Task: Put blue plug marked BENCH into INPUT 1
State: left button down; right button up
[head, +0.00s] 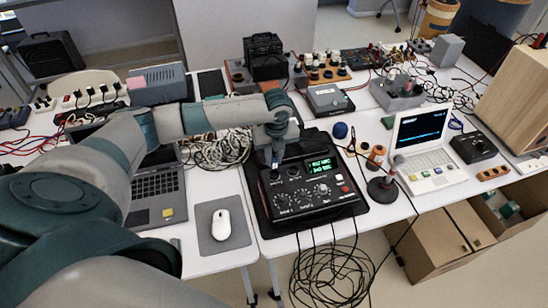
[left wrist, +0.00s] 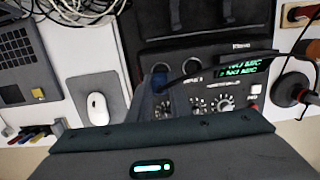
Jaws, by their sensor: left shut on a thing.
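The black tester box (head: 312,190) stands on a dark mat at the table's front edge, with knobs, a green two-line display and two round sockets at its upper left. My left gripper (head: 275,158) is over that upper-left corner, pointing down. It is shut on the blue plug (left wrist: 160,80), which shows at the left socket in the left wrist view. I cannot tell whether the plug is in the socket or just above it. The BENCH mark cannot be read. My right gripper is not in view.
A white mouse (head: 221,224) on a grey pad and a dark laptop (head: 158,190) are left of the tester. A microphone on a round base (head: 383,189) and a white laptop (head: 425,150) are to its right. Black cables hang off the front edge.

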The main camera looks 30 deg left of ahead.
aim_at(274, 165)
pick_arm(q)
jog(key=shift+f+b, duration=1.1)
jog(key=shift+f, duration=0.75)
jog(key=shift+f, duration=0.25)
jog(key=c, duration=1.5)
grip_release()
jog(key=shift+c, duration=0.2)
jog(key=shift+r, duration=0.15)
jog(key=shift+d+r, duration=0.1)
jog(key=shift+r, duration=0.5)
notch_tip(274, 165, up, 16)
jog(key=s+d+b, duration=0.1)
jog(key=b, duration=0.3)
jog(key=shift+s+d, duration=0.15)
jog(key=shift+d, duration=0.05)
jog(key=shift+d+f, duration=0.1)
jog(key=shift+f, duration=0.1)
